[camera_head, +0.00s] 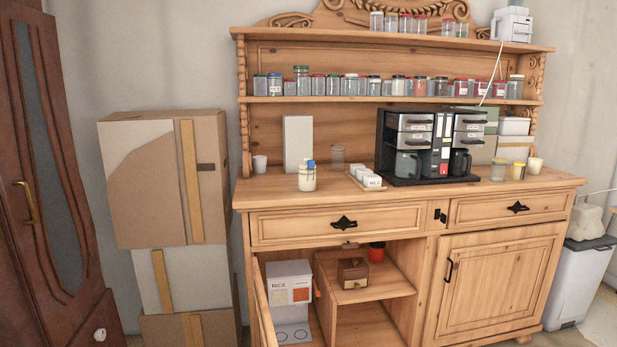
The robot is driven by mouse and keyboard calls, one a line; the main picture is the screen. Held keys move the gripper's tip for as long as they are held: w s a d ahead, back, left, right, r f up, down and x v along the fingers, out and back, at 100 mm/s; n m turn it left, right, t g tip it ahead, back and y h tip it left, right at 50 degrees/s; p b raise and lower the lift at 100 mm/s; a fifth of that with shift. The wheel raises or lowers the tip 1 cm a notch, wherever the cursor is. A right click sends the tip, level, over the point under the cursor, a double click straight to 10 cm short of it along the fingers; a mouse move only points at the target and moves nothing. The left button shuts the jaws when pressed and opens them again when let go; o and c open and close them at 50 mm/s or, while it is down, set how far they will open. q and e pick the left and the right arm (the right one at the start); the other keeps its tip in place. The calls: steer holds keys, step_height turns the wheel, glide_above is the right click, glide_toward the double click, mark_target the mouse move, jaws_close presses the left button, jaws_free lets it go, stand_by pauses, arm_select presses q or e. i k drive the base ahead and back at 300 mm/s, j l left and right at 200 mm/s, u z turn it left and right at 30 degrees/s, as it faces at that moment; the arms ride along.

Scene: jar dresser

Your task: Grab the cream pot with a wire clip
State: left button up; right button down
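A small cream-coloured jar (306,181) stands upright on the dresser's counter, left of the middle, near the front. It has a pale lid, and a small blue part shows at its top. It looks most like the cream pot, but a wire clip is too small to make out. Neither of my grippers is in view.
A wooden dresser (340,217) carries a coffee machine (432,143), a tray of small white pots (366,178), a white box (298,143) and cups. Several jars line the shelves. The lower left door is open. Cardboard boxes (165,180) stand at left.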

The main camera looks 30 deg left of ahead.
mark_target(303, 185)
steer(key=i+l, duration=0.25)
steer(key=l, duration=0.15)
steer(key=i+l+z, duration=0.15)
steer(key=l, duration=0.2)
steer(key=i+l, duration=0.15)
steer(key=i, duration=0.2)
steer(key=i+l, duration=0.15)
steer(key=i, duration=0.2)
steer(key=i+l+u, duration=0.1)
steer(key=i, duration=0.25)
